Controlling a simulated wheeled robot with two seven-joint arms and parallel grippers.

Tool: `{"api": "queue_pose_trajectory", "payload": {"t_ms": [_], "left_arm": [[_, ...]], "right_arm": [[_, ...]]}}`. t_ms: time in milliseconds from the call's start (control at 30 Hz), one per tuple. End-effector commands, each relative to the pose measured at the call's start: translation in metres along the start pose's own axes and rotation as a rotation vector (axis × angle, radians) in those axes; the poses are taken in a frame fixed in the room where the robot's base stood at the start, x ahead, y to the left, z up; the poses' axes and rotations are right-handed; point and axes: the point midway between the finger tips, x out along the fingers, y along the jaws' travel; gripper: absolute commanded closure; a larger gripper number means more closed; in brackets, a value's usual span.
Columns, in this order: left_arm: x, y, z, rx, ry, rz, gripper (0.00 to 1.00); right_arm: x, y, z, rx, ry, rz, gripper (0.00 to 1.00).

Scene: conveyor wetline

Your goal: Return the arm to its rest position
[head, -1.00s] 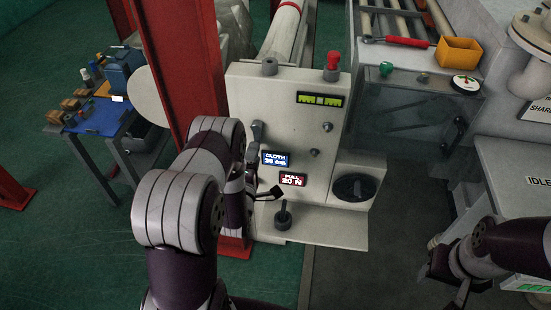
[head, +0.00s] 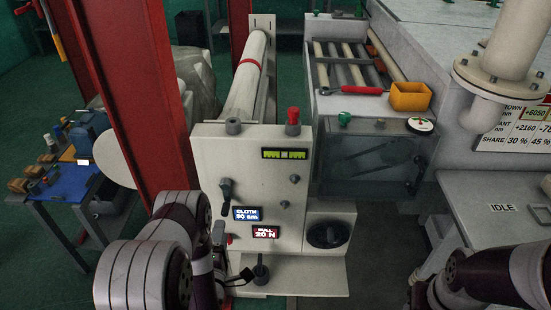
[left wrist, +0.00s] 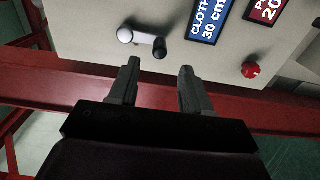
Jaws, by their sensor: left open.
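My left arm comes in at the lower left of the head view, in front of the white control panel (head: 270,185). My left gripper (left wrist: 158,88) is open and empty in the left wrist view, its two dark fingers apart below the panel's lever (left wrist: 142,38). That lever also shows in the head view (head: 226,190), apart from the gripper. In the head view the left gripper is mostly hidden by my own arm.
A red post (head: 128,75) rises close beside my left arm. The panel carries a CLOTH display (head: 246,213), a PULL display (head: 253,232), a black knob (head: 327,234) and a ledge (head: 300,276) with a small joystick (head: 261,271). A blue workbench (head: 72,183) stands left.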

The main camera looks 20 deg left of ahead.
Motion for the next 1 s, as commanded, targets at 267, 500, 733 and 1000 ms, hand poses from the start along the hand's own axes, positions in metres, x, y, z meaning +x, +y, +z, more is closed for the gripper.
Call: {"api": "queue_pose_trajectory", "payload": {"t_ms": [267,500,733,1000], "left_arm": [[-0.020,-0.071,0.001,0.336,-0.065,-0.370,0.52],[-0.089,-0.074,0.016,0.981,-0.710,-1.077,0.52],[-0.170,0.088,0.046,1.310,-1.377,-1.167,0.52],[-0.151,0.150,0.071,1.436,-1.314,-0.974,0.52]], "right_arm": [[0.000,0.000,0.000,0.000,0.000,0.000,0.51],[-0.017,0.000,-0.002,0.000,0.000,0.000,0.51],[-0.044,0.000,-0.005,0.000,0.000,0.000,0.51],[-0.054,0.000,-0.006,0.000,0.000,0.000,0.51]]}}
